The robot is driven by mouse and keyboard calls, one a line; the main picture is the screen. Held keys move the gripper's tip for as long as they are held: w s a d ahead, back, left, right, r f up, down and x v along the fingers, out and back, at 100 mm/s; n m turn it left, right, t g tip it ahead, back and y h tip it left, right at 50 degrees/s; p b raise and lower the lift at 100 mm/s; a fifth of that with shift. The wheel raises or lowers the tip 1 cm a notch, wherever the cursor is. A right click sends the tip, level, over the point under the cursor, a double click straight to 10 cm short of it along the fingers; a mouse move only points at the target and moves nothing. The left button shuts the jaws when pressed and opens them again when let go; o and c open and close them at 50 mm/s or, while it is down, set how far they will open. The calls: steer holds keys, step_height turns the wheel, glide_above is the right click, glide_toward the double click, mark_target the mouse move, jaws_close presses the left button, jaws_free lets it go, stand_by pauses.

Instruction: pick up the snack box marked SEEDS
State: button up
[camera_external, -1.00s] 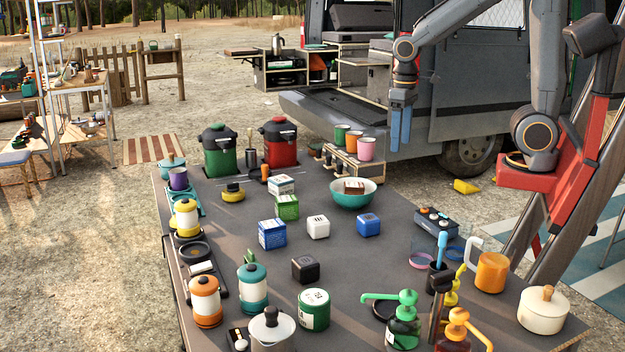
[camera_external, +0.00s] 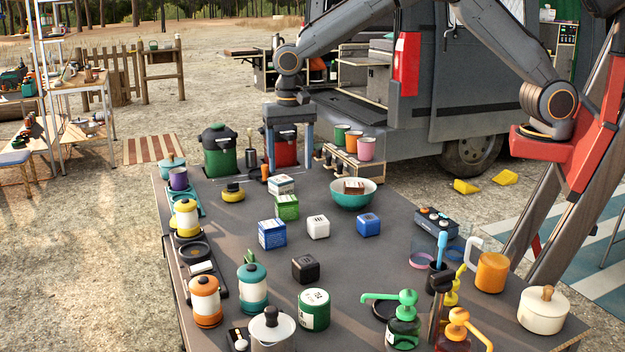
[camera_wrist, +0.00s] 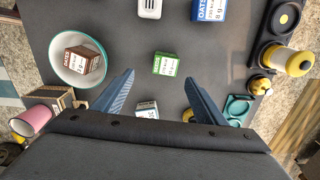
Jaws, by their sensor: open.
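My gripper (camera_external: 290,160) is open and empty, pointing down above the far part of the table. In the wrist view its fingertips (camera_wrist: 160,80) stand apart, with a green-and-white box (camera_wrist: 165,63) just beyond them and a white-topped box (camera_wrist: 147,108) between the fingers, partly hidden by the gripper body. The same green box (camera_external: 287,207) and white-topped box (camera_external: 281,184) stand close together in the external view. A blue-and-white box (camera_external: 272,233) has a label that seems to read OATS in the wrist view (camera_wrist: 211,9). I cannot read SEEDS on any box.
A teal bowl (camera_external: 352,199) holds a brown box (camera_external: 354,187). White (camera_external: 318,227), blue (camera_external: 369,225) and black (camera_external: 305,269) cubes stand nearer. Red (camera_external: 284,148) and green (camera_external: 219,150) canisters and a cup rack (camera_external: 352,168) line the far edge.

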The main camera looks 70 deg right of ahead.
glide_above(286, 198)
steer(key=f, duration=0.5)
steer(key=shift+s+a+f, duration=0.15)
steer(key=shift+s+f, duration=0.25)
step_height(286, 198, down, 2)
steer(key=shift+f+p, duration=0.2)
steer(key=shift+p, duration=0.3)
steer(key=shift+w+f+p, duration=0.2)
steer(key=shift+f+p, duration=0.45)
steer(key=shift+f, duration=0.65)
steer(key=shift+w+f+p, duration=0.15)
steer(key=shift+f+p, duration=0.5)
steer(key=shift+f, duration=0.6)
